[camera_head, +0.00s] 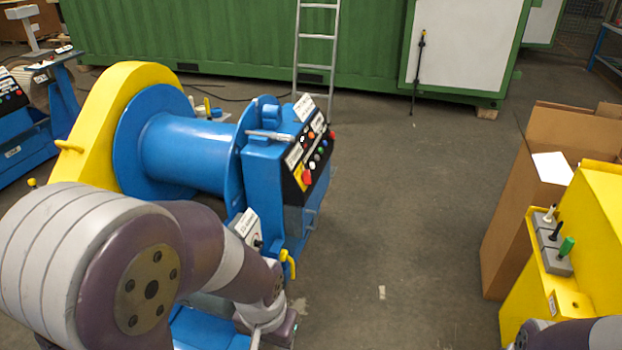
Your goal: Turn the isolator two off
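No label that I can read marks isolator two, so I cannot tell which control it is. The blue winch machine (190,150) carries a black control panel (310,160) with several coloured buttons and white labels. A small labelled plate with a black knob (257,243) sits lower on its front, and a yellow handle (289,262) is beside it. My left arm crosses in front of the machine. My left gripper (272,334) is at the bottom edge, below the yellow handle and apart from it. Its fingers are mostly cut off. My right gripper is out of view.
A yellow cabinet (590,225) at right has several levers with white, black and green grips (566,247). A cardboard box (512,215) stands beside it. A ladder (316,50) leans on the green container (220,40).

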